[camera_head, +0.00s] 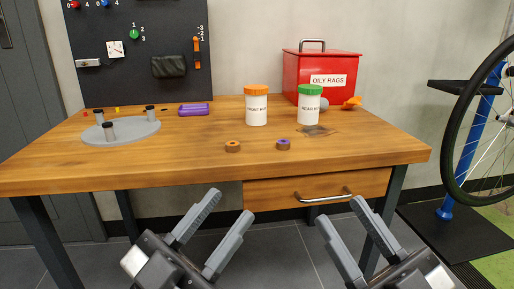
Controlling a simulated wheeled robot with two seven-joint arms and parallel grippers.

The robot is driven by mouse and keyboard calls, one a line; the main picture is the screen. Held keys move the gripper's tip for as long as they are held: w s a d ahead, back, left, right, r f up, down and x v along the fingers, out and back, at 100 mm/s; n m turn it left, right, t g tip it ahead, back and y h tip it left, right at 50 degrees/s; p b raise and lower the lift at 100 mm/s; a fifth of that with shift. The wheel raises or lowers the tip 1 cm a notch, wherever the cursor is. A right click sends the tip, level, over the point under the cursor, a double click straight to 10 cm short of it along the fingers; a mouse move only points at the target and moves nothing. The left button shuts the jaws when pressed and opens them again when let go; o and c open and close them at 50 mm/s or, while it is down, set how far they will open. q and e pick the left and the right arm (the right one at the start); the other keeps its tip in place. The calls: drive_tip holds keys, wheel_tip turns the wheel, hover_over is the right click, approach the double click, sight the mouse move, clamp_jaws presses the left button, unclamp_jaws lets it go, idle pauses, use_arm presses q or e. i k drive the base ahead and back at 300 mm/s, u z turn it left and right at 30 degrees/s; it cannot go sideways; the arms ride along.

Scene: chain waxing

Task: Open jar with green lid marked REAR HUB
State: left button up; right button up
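A white jar with a green lid (310,90) stands upright at the back right of the wooden table; its label (309,107) begins "REAR" and the rest is hard to read. The lid sits on the jar. A similar white jar with an orange lid (256,90), labelled FRONT HUB as far as I can read, stands to its left. My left gripper (222,218) is open and empty, low in front of the table. My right gripper (343,221) is also open and empty, in front of the drawer side. Both are well apart from the jars.
A red OILY RAGS box (320,66) stands behind the green-lidded jar. Two small rings (232,147) (283,144) lie in front of the jars. A grey round plate with posts (122,132) and a purple block (194,109) are at left. A drawer handle (323,195) sticks out at the front.

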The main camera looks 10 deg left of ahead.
sight(308, 105)
drive_tip(key=k, duration=0.5)
drive_tip(key=z, duration=1.9)
drive_tip(key=i, duration=1.15)
drive_tip(key=u, duration=2.4)
